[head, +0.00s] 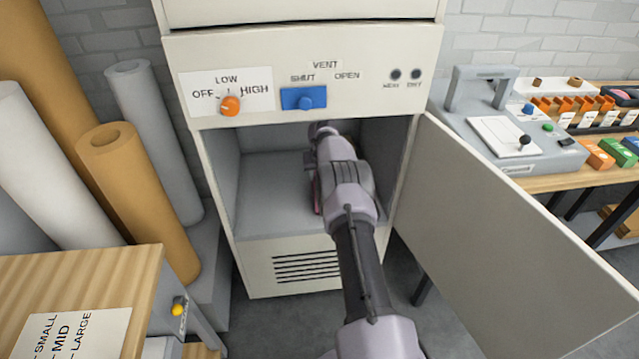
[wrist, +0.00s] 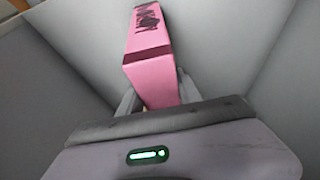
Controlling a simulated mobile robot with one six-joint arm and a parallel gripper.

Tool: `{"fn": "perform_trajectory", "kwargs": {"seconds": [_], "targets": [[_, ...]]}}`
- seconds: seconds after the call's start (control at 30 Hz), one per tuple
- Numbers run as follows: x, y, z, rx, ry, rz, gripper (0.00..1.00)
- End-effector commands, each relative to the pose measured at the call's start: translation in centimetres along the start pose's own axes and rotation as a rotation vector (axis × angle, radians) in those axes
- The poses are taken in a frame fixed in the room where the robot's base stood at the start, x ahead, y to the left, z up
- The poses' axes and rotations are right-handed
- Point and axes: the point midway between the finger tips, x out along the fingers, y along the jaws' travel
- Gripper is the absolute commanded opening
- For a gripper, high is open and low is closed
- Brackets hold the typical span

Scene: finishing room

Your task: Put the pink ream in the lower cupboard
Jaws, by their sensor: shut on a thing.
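The lower cupboard (head: 270,190) stands open in the head view, its door (head: 510,230) swung out to the right. My arm reaches through the opening. My gripper (wrist: 160,98) is shut on the pink ream (wrist: 150,62), which shows in the wrist view as a long pink pack with a dark band and dark print. The ream is inside the cupboard, between grey walls. In the head view only a thin pink sliver of it shows beside my arm. I cannot tell whether the ream touches the cupboard floor.
Above the cupboard is a panel with an orange knob (head: 230,106) and a blue vent slider (head: 304,98). Large paper rolls (head: 140,190) stand at left, near a wooden table (head: 80,300). A bench with a grey machine (head: 510,130) is behind the door. The cupboard's left floor is clear.

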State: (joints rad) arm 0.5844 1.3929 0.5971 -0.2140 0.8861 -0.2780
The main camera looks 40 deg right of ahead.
Motion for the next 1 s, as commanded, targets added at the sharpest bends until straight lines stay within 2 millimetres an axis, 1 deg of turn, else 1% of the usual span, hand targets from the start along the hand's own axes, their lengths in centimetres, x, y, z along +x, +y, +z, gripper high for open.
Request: {"fn": "perform_trajectory", "kwargs": {"seconds": [0.03,0.1,0.33,0.47,0.5,0.57,0.6,0.9,0.93,1.0], "targets": [[0.9,0.0,0.3,-0.001,0.002,0.000,0.00],[1.3,0.0,0.5,-0.001,0.003,0.000,0.00],[1.1,0.0,0.3,-0.001,0.005,0.000,0.00],[1.4,0.0,0.4,-0.001,0.004,0.000,0.00],[1.5,0.0,0.6,-0.001,0.002,0.000,0.47],[1.5,0.0,0.6,-0.001,0.002,0.000,0.58],[1.5,0.0,0.6,-0.001,0.002,0.000,0.63],[1.3,0.0,0.5,-0.001,0.002,0.000,0.63],[1.1,0.0,0.4,-0.001,0.003,0.000,0.63],[-0.1,0.0,0.3,0.000,0.001,-0.001,0.63]]}}
